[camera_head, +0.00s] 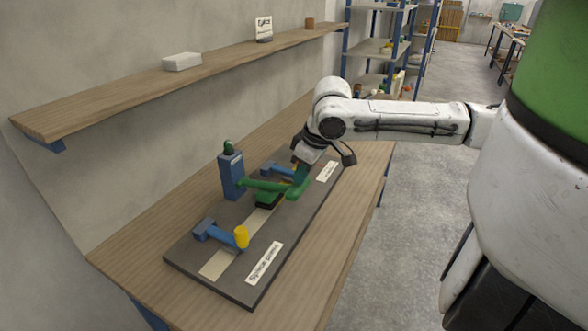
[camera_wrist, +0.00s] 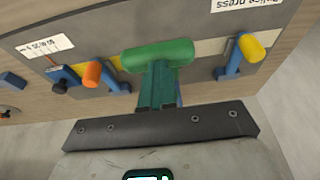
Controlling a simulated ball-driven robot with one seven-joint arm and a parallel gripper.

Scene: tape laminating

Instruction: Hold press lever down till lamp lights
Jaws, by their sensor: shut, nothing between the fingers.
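The green press lever (camera_head: 265,185) runs from a blue post (camera_head: 231,178) over the dark board, with its thick crossbar (camera_wrist: 158,55) in the wrist view. A dark green lamp dome (camera_head: 228,147) sits on top of the post and shows no clear glow. My gripper (camera_head: 299,183) is shut and empty, over the lever's free end. In the wrist view its fingers (camera_wrist: 157,85) reach the crossbar's edge; I cannot tell whether they touch it. The lever sits low, close above the dark press bed, partly hidden by my gripper.
The dark board (camera_head: 190,254) lies on the wooden bench (camera_head: 125,262). A blue lever with a yellow knob (camera_head: 241,237) stands near the front end; one with an orange knob (camera_wrist: 92,75) stands on the other side. A wall shelf (camera_head: 120,98) runs behind.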

